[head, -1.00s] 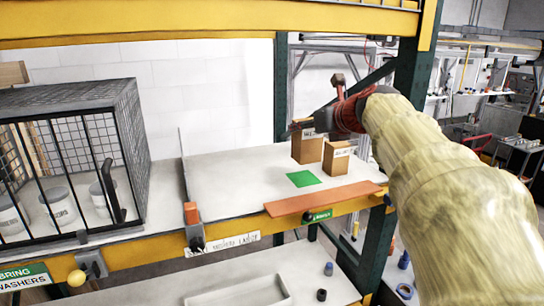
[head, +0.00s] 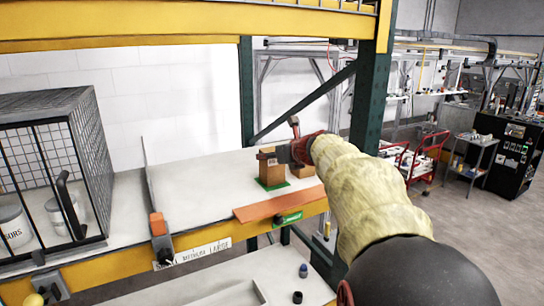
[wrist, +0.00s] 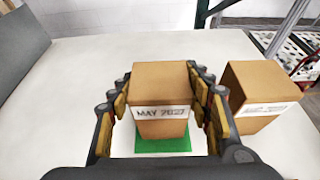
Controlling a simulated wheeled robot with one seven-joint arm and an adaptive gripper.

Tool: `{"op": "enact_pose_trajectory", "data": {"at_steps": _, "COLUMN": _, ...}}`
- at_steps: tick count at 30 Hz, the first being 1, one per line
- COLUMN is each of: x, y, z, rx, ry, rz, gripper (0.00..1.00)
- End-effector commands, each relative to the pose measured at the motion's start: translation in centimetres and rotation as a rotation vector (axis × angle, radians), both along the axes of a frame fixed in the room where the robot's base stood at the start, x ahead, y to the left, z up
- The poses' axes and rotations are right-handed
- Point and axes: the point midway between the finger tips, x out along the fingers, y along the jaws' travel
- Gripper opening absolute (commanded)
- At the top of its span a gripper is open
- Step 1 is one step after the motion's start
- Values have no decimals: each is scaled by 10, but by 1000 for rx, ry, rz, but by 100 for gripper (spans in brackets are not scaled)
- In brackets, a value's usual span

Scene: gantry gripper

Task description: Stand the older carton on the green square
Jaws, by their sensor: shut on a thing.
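A brown carton (head: 271,173) stands upright over the green square (head: 264,187), whose edges show around its base. Whether its bottom touches the square I cannot tell. In the wrist view this carton (wrist: 160,88) has a white label reading MAY and a year whose last digit is unclear. The green square (wrist: 162,146) shows below its front. My gripper (head: 270,157) is shut on this carton, with a finger on each side. A second carton (wrist: 257,92) stands upright to the right, apart from the held one; its label is unreadable. In the head view this carton (head: 305,171) is partly hidden by my gripper.
An orange-brown strip (head: 275,204) runs along the shelf's front edge. A thin upright divider (head: 149,190) and a wire cage (head: 60,150) with tubs stand to the left. A green post (head: 371,85) rises behind my arm. The white shelf left of the held carton is clear.

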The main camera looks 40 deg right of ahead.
Motion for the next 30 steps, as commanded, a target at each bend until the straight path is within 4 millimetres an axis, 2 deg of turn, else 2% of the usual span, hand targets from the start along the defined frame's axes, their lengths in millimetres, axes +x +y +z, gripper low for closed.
{"op": "enact_pose_trajectory", "data": {"at_steps": 11, "x": 0, "y": 0, "z": -2, "rx": -2, "ry": -3, "rz": -1, "gripper": 14}}
{"op": "enact_pose_trajectory", "data": {"at_steps": 12, "x": 0, "y": 0, "z": -2, "rx": 0, "ry": -1, "rz": 0, "gripper": 52}}
{"op": "enact_pose_trajectory", "data": {"at_steps": 21, "x": 0, "y": 0, "z": -2, "rx": 0, "ry": -1, "rz": 0, "gripper": 68}}
{"op": "enact_pose_trajectory", "data": {"at_steps": 30, "x": 0, "y": 0, "z": -1, "rx": -1, "ry": -1, "rz": 0, "gripper": 68}}
